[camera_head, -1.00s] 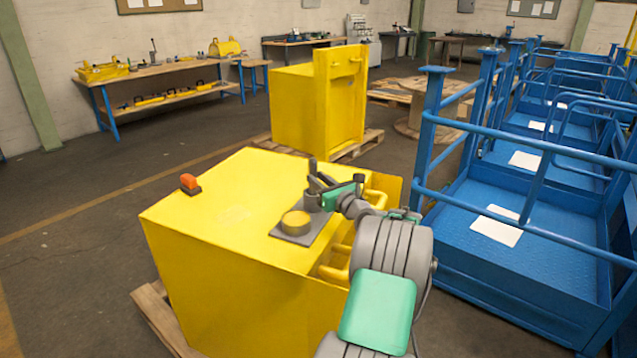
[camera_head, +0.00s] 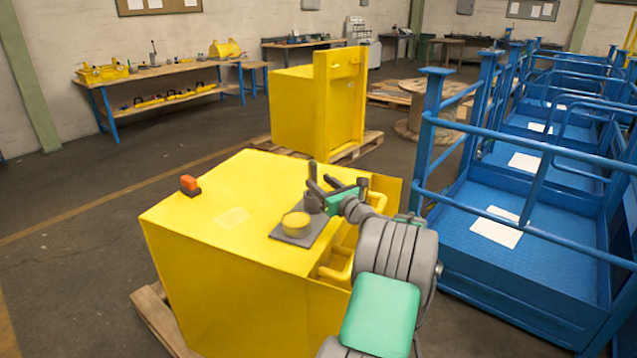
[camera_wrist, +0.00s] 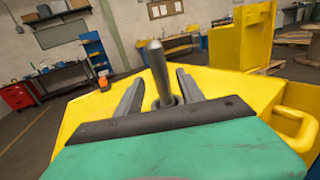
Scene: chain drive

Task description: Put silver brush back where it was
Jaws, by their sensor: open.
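A grey upright rod on a round base, likely the silver brush (camera_head: 312,172), stands at the back corner of a dark grey plate (camera_head: 282,237) on top of the yellow cabinet. In the wrist view, the rod (camera_wrist: 157,62) stands between the two fingers, with its lower part hidden behind the dark gripper edge. My gripper (camera_head: 323,184) is open around it, one finger on each side. I see no clear contact between fingers and rod. No bristles can be made out.
The yellow cabinet (camera_head: 200,255) has yellow handles on its right side. An orange and black object (camera_head: 189,184) sits at the cabinet's left edge. Blue railed platforms (camera_head: 490,230) stand close on the right.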

